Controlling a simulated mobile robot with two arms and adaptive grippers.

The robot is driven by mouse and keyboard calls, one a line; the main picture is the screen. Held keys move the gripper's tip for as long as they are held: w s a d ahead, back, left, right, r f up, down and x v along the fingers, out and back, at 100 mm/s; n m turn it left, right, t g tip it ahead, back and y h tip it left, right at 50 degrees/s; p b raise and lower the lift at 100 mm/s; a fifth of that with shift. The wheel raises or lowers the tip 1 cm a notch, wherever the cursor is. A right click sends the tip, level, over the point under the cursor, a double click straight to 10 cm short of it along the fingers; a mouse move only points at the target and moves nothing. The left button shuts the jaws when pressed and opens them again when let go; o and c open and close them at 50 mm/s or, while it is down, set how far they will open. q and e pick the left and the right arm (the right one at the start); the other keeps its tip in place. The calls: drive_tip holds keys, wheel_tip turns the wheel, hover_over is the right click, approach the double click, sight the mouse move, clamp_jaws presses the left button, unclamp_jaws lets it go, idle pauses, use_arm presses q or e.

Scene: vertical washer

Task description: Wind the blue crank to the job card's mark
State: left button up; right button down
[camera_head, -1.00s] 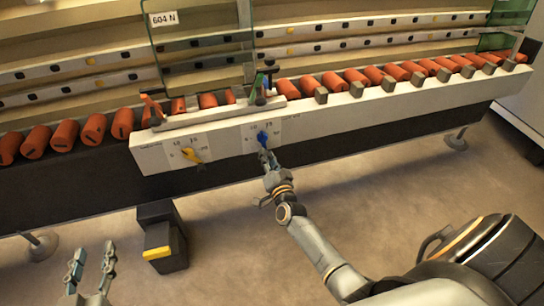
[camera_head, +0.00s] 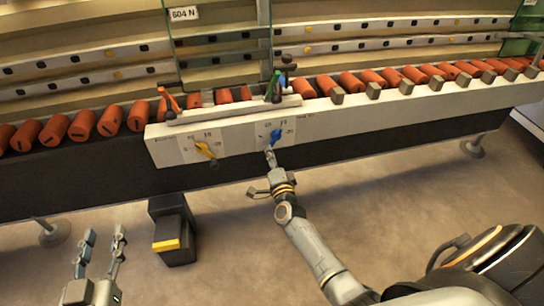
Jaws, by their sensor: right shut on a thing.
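The blue crank (camera_head: 276,137) is on the right dial plate of the white front panel (camera_head: 232,137). It leans toward the upper right; the printed scale around it is too small to read surely. My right gripper (camera_head: 270,154) reaches up from below and is shut on the crank's lower end, covering part of it. My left gripper (camera_head: 103,238) is open and empty at the lower left, well away from the panel. No job card can be made out clearly; a white label (camera_head: 184,14) reading "604 N" is on the glass at the top.
A yellow crank (camera_head: 205,150) is on the left dial plate. Orange rollers (camera_head: 82,125) line the conveyor behind the panel. Red and green levers (camera_head: 275,87) stand above it. A black pedal box with a yellow strip (camera_head: 172,232) is on the floor between my arms.

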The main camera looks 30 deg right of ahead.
drive_tip(key=shift+w+r, duration=0.15)
drive_tip(key=shift+r, duration=0.1)
drive_tip(key=c, duration=1.3)
unclamp_jaws()
drive_tip(key=shift+c, duration=0.2)
drive_tip(key=shift+o, duration=1)
drive_tip(key=shift+f, duration=0.15)
drive_tip(key=shift+s+f, duration=0.1)
drive_tip(key=shift+s, duration=0.15)
drive_tip(key=v, duration=1.1)
drive_tip(key=shift+s, duration=0.3)
drive_tip(key=shift+a, duration=0.1)
